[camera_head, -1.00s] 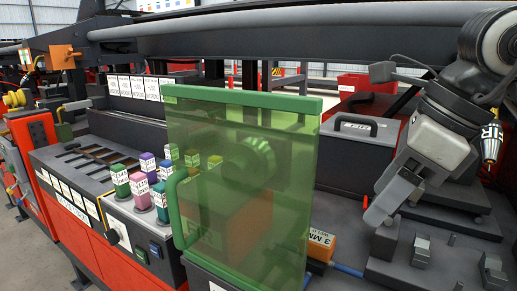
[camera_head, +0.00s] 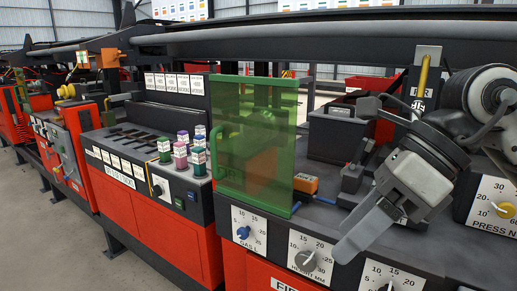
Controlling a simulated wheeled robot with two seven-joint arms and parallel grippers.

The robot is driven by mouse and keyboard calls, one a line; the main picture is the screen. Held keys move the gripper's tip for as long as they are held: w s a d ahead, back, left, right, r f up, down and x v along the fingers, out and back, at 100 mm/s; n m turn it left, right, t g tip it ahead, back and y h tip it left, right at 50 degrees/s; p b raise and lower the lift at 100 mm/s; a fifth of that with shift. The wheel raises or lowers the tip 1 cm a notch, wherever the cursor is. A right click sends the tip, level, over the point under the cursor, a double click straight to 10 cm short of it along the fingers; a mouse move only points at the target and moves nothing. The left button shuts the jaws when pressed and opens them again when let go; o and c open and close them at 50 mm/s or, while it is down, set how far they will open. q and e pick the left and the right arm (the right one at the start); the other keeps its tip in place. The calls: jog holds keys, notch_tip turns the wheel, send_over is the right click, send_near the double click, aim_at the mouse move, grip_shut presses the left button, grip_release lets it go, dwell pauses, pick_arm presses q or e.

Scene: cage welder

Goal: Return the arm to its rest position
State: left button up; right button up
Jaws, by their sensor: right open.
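My right gripper (camera_head: 358,236) hangs at the right side of the head view, at the end of my grey and black right arm (camera_head: 430,160). Its fingers point down and to the left, in front of the machine's dial panel. It is open, and I see nothing held in it. The fingers cover part of the panel beside the middle dial (camera_head: 310,261). My left gripper is not in view.
A green see-through guard (camera_head: 258,150) stands left of the gripper. Beyond it are several coloured bottles (camera_head: 180,153) and a slotted rack (camera_head: 128,138). An orange block (camera_head: 305,183) lies right of the guard. Open floor (camera_head: 50,240) shows at lower left.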

jog(key=s+a+r+m+g+y+p, duration=0.25)
jog(key=s+a+m+g+y, duration=0.2)
jog(key=a+y, duration=0.75)
jog(key=w+d+f+m+t, duration=0.2)
jog(key=w+d+m+t, duration=0.2)
jog(key=m+t, duration=0.7)
jog(key=w+d+f+m+t, duration=0.3)
jog(key=w+m+t, duration=0.2)
jog(key=m+t, duration=0.65)
jog(key=d+f+m+h, duration=0.5)
jog(key=f+m+h, duration=0.5)
jog(key=f+m, duration=0.15)
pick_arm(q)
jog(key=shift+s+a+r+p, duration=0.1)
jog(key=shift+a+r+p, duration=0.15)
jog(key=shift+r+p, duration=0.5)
pick_arm(e)
jog(key=s+d+f+m+g+h, duration=0.1)
jog(key=s+f+m+g+h, duration=0.2)
jog(key=s+f, duration=0.3)
jog(key=s+d+f+m+g+h, duration=0.1)
jog(key=s+f+m+g, duration=0.3)
jog(key=f, duration=0.9)
jog(key=shift+s+d+f+m+h, duration=0.2)
jog(key=shift+s+m+h, duration=0.15)
jog(key=shift+s+h, duration=0.55)
